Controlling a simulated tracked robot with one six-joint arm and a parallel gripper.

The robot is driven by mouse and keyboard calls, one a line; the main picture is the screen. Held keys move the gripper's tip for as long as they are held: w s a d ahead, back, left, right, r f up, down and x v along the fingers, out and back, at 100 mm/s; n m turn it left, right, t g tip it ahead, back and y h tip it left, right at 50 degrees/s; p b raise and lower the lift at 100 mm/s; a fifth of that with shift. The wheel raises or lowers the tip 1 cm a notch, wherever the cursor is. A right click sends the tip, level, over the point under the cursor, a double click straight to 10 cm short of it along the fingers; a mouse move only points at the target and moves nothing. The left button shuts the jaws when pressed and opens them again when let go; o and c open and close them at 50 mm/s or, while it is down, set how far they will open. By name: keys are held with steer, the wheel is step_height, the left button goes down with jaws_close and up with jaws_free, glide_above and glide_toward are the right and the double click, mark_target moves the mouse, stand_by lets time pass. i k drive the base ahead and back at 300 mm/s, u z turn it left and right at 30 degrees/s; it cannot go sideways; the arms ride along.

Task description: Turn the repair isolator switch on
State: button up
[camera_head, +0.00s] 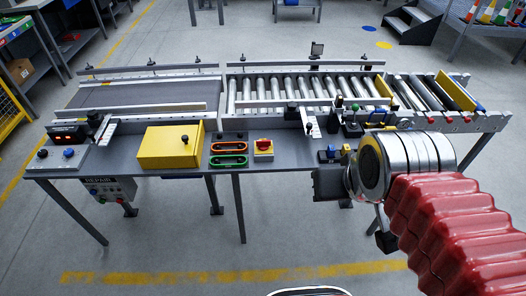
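My gripper (332,166) is at the right, in front of the bench and apart from both boxes. Its dark end is partly hidden by my arm's silver rings, and its fingers are unclear.
The bench (120,161) carries a yellow box (170,147), a roller conveyor (300,93) and a belt (145,92). Green (229,161) and orange handles stand beside the yellow box. A panel with a red display (69,135) is at the left. The floor in front is clear.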

mark_target(263, 145)
steer(key=k, duration=0.65)
steer(key=z, duration=0.15)
steer(key=i, duration=1.6)
steer(key=u, duration=0.75)
